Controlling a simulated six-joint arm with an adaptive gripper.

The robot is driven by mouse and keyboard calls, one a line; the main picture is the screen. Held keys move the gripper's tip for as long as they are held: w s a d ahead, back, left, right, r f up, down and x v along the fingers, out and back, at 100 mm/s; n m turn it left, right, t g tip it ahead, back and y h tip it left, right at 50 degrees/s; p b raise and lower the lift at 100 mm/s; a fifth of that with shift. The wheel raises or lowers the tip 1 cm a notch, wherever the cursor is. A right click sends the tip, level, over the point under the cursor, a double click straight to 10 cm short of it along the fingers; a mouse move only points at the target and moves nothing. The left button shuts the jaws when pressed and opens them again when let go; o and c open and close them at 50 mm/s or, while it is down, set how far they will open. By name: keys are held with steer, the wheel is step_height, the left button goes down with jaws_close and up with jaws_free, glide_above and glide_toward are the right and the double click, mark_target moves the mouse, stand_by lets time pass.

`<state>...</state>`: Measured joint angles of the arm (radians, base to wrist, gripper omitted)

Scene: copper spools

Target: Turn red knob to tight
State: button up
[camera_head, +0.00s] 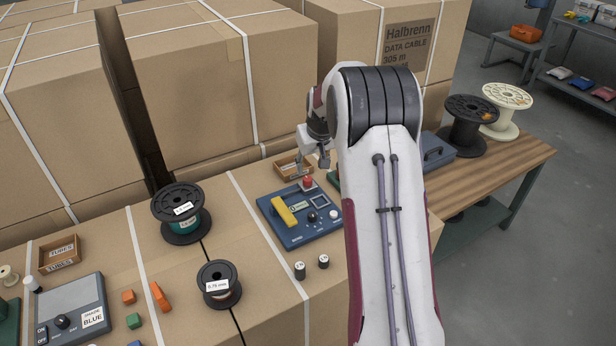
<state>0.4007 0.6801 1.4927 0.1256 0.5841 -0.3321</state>
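The red knob (308,182) stands on the upper right part of a blue control box (291,236), which lies on a cardboard surface. The box also carries a yellow handle (284,213), a small display, a dark knob (312,217) and a white knob (333,214). My gripper (311,165) points down just above and behind the red knob, apart from it as far as I can see. My arm hides part of the gripper, and its finger opening is too small to judge. I cannot read the markings around the red knob.
A small open carton (291,167) sits behind the box. Wire spools (181,214) (219,284) and a grey switch panel (75,307) are to the left. Large strapped cartons (210,80) rise behind.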

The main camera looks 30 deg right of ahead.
mark_target(307, 179)
steer(key=shift+f, duration=0.15)
stand_by(0.3)
steer(key=shift+x, duration=3.8)
jaws_close()
